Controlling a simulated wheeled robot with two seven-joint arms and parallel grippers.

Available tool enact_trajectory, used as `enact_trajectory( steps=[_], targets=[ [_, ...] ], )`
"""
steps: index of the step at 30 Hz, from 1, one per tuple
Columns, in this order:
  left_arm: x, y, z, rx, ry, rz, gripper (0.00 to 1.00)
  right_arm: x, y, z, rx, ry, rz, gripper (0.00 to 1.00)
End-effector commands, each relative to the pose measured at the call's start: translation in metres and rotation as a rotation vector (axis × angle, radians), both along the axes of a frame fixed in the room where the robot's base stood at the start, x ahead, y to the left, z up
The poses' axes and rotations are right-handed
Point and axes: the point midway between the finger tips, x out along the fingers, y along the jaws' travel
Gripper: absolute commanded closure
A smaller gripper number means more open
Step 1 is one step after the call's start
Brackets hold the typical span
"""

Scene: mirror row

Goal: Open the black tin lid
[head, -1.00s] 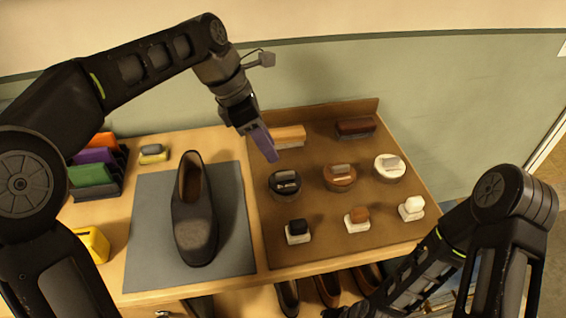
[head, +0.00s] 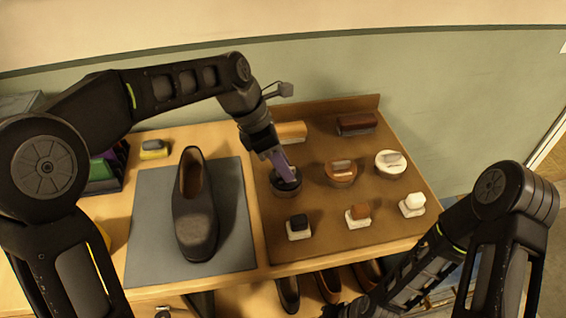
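The black tin (head: 287,188) is a round dark tin at the left of the row of tins on the brown board. My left gripper (head: 285,172) points down right over its top, with its purple fingers at the lid. The fingers hide most of the lid and its handle, so I cannot tell whether they are open or closed on it. My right arm comes in at the lower right; its gripper does not show clearly.
A brown tin (head: 341,173) and a white tin (head: 390,164) stand to the right. Several small daubers, such as the black one (head: 298,226), stand in front. Brushes (head: 356,124) lie behind. A dark shoe (head: 194,210) stands on the grey mat (head: 150,235) at left.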

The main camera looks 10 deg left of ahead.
Motion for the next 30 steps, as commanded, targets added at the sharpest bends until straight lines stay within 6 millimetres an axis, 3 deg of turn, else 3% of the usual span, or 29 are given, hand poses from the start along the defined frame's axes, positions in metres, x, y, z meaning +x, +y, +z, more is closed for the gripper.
enact_trajectory(
  steps=[3, 15, 30],
  targets=[
    [0.0, 0.0, 0.0003, 0.0, 0.0, 0.0, 0.68, 0.0, 0.0, 0.0, 0.0, 0.0, 0.0, 0.64],
    [0.0, 0.0, 0.0006, 0.0, 0.0, -0.001, 1.0, -0.0001, 0.0, 0.0, 0.0, 0.0, 0.0, 0.64],
    [0.0, 0.0, 0.0009, 0.0, 0.0, -0.001, 1.0, -0.0001, 0.0, 0.0, 0.0, 0.0, 0.0, 0.64]
  ],
)
